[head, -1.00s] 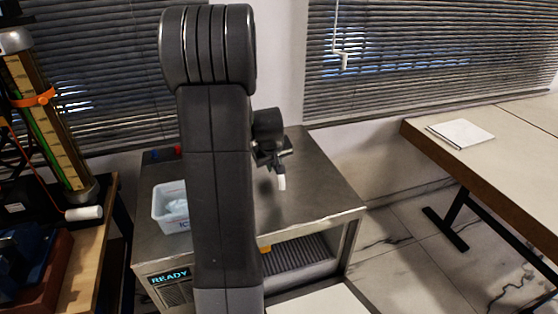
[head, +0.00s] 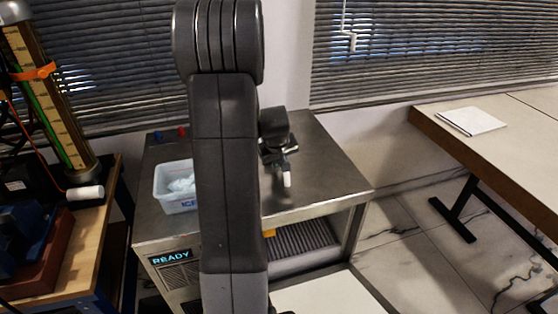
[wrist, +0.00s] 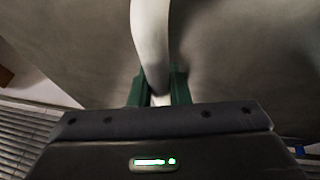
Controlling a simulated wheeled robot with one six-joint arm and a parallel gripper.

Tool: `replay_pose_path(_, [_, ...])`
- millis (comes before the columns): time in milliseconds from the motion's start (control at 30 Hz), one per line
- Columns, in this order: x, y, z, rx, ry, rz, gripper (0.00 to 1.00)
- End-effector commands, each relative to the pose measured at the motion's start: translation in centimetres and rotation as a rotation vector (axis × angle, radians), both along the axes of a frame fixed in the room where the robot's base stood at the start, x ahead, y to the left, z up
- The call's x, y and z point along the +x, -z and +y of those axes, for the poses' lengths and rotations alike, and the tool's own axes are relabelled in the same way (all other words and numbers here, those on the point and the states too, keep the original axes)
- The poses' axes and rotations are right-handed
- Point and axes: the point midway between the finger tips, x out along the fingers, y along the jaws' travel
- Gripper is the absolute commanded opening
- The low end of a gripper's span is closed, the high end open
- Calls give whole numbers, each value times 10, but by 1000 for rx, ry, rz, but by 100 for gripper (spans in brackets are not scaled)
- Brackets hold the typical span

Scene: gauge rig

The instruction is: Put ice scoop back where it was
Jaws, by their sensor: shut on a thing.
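My gripper (head: 284,166) hangs over the steel top of the cabinet, right of my arm's thick link. In the wrist view my gripper (wrist: 158,95) has its green fingers shut on a smooth white curved piece, which I take as the ice scoop (wrist: 151,45). It runs up out of the top of that view, so its far end is hidden. In the head view only a small white bit of the scoop (head: 287,180) shows below the fingers. I cannot tell whether it touches the steel top.
A pale bin (head: 178,204) marked ICE, with whitish contents, stands on the steel cabinet (head: 330,172), partly behind my arm. The cabinet has a READY display and an open front bay. A wooden bench is at left, a table (head: 545,150) at right. The cabinet's right top is clear.

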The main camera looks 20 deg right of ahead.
Motion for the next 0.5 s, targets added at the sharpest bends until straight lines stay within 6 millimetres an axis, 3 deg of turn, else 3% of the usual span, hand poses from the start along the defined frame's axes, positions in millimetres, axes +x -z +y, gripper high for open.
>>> replay_pose_path(500, [0,9,0,0,0,0,0])
